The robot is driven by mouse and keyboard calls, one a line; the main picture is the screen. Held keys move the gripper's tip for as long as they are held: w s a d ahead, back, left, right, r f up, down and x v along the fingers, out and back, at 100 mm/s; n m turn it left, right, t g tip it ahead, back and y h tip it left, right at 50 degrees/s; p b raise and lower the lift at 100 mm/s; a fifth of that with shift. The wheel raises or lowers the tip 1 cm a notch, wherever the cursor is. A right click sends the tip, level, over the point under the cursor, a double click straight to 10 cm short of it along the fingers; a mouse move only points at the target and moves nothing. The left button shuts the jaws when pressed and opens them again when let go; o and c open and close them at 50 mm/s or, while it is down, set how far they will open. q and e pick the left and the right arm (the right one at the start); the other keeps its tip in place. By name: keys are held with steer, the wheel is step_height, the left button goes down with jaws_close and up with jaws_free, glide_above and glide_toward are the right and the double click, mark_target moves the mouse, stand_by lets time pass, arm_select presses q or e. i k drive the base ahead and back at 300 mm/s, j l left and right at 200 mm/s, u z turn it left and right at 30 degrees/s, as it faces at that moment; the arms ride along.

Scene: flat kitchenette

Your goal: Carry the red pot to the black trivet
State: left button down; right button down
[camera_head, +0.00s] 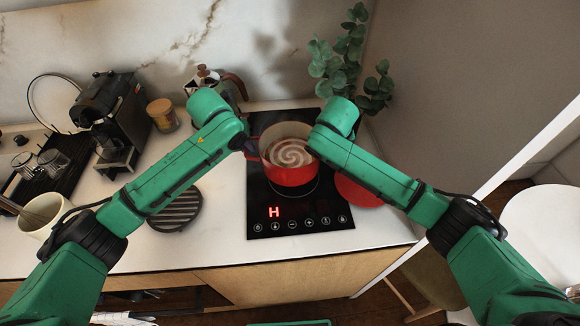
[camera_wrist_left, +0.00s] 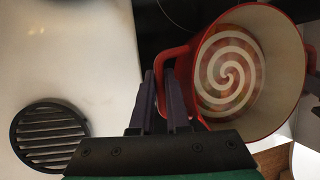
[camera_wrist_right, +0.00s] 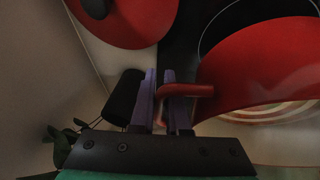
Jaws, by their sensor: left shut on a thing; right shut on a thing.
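The red pot (camera_head: 290,174) with a swirled red and cream content is over the black cooktop (camera_head: 300,218); whether it touches the glass I cannot tell. My left gripper (camera_head: 248,147) is shut on the pot's left handle, which shows between the fingers in the left wrist view (camera_wrist_left: 172,78). My right gripper (camera_wrist_right: 166,90) is shut on the other handle in the right wrist view; the arm hides this grip in the head view. The round black trivet (camera_head: 176,208) with slats lies on the white counter, left of the cooktop; it also shows in the left wrist view (camera_wrist_left: 48,134).
A red lid (camera_head: 358,192) lies right of the pot, partly under my right arm. A moka pot (camera_head: 216,82), a jar (camera_head: 163,115) and a coffee machine (camera_head: 112,112) stand behind. A plant (camera_head: 345,60) is at the back right. The counter between trivet and cooktop is clear.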

mark_target(174, 205)
steer(key=k+j, duration=0.1)
steer(key=j, duration=0.35)
steer(key=k+j, duration=0.1)
steer(key=j, duration=0.75)
steer(key=k+j, duration=0.15)
steer(key=j, duration=0.25)
